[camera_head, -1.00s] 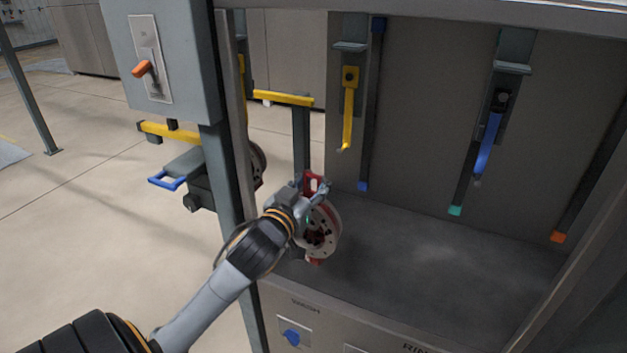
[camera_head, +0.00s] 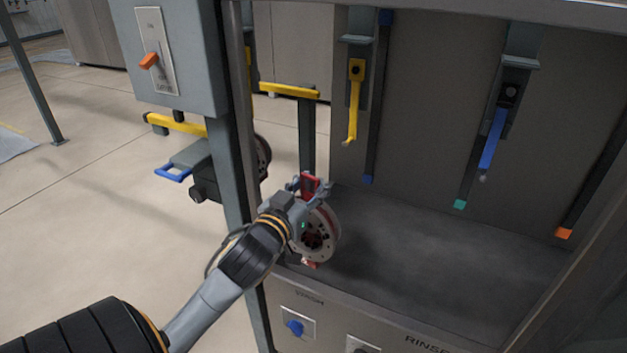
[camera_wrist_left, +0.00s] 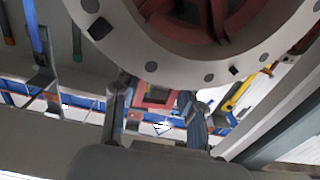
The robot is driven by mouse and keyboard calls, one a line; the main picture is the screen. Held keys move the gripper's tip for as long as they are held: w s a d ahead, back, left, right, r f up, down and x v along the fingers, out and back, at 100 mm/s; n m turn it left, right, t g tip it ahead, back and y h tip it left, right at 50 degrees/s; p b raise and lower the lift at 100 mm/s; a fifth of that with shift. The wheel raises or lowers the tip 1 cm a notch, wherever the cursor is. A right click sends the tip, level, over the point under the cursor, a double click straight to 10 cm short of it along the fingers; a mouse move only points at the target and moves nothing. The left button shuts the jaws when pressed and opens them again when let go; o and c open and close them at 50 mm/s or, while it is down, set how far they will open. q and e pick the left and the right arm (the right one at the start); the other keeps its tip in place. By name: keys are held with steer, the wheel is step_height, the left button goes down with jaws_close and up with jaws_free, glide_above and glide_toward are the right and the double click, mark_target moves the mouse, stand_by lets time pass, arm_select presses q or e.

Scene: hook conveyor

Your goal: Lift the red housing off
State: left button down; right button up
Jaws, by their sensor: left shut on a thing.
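The red housing (camera_head: 332,247) is a round part with a pale bolted flange, red inside. It is at the left end of the grey cabinet's opening, near the corner post. My left gripper (camera_head: 311,187) is shut on a red handle-like piece at its top. In the left wrist view the flange (camera_wrist_left: 190,66) fills the top, and the red piece (camera_wrist_left: 155,96) sits between the fingers (camera_wrist_left: 155,105). The arm hides the housing's left side, and I cannot tell whether its underside touches anything. My right gripper is not in view.
The cabinet floor (camera_head: 450,260) to the right is clear. A yellow hook (camera_head: 353,110) and a blue hook (camera_head: 492,140) hang on the back wall. A control box with an orange lever (camera_head: 149,61) is upper left.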

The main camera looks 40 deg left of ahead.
arm_select(q)
steer(key=shift+r+v, duration=0.2)
steer(key=shift+v, duration=0.6)
steer(key=shift+r+v, duration=0.15)
steer(key=shift+v, duration=0.65)
steer(key=p+v, duration=0.5)
steer(key=v, duration=0.2)
steer(key=shift+d+f, duration=0.1)
steer(key=shift+d, duration=0.05)
